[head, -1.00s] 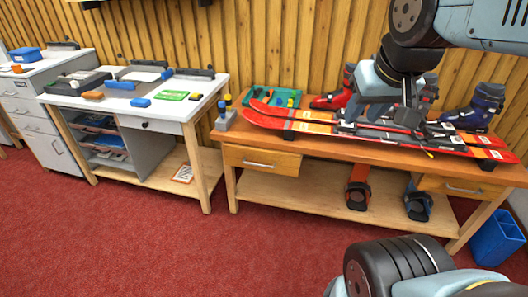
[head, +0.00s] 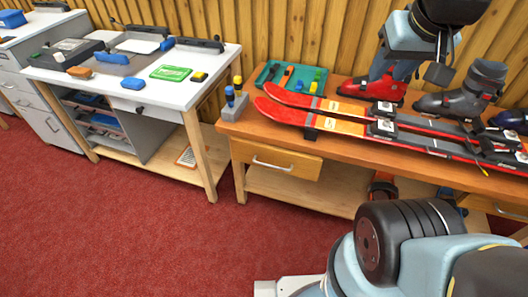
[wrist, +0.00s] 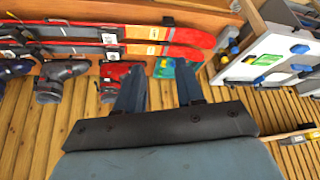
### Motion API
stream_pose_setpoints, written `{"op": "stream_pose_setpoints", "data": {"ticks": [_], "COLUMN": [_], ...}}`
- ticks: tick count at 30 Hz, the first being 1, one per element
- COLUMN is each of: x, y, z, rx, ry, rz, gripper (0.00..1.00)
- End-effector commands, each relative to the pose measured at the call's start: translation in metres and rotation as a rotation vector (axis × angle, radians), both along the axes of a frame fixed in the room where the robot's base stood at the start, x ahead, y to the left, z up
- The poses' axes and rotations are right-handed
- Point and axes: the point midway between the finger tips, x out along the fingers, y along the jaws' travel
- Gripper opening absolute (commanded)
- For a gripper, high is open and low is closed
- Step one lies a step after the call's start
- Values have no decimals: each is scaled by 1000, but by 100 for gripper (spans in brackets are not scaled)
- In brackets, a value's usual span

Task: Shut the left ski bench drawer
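The left ski bench drawer (head: 275,160) has a wooden front and a pale bar handle (head: 272,165). It sits under the left end of the ski bench top (head: 235,128). Its front stands out from the bench, with a bit of its right side showing, so it looks partly open. My gripper (wrist: 160,88) is open and empty, its two fingers apart in the wrist view. It is above the back of the bench, near the red boot (head: 375,88), well away from the drawer. The drawer is not clearly visible in the wrist view.
Red skis (head: 345,125) lie along the bench top, with a green tool tray (head: 290,78) and a grey boot (head: 465,92) behind them. A white workbench (head: 120,75) stands to the left. Red carpet (head: 150,230) in front is clear.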

Motion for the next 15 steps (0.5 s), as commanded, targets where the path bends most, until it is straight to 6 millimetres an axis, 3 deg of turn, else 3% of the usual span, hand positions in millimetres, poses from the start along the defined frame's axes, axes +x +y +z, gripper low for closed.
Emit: {"op": "stream_pose_setpoints", "data": {"ticks": [10,15], "x": [0,10], "y": [0,2], "z": [0,-3], "rx": [0,-25], "ry": [1,39], "rz": [1,49], "gripper": [37,37]}}
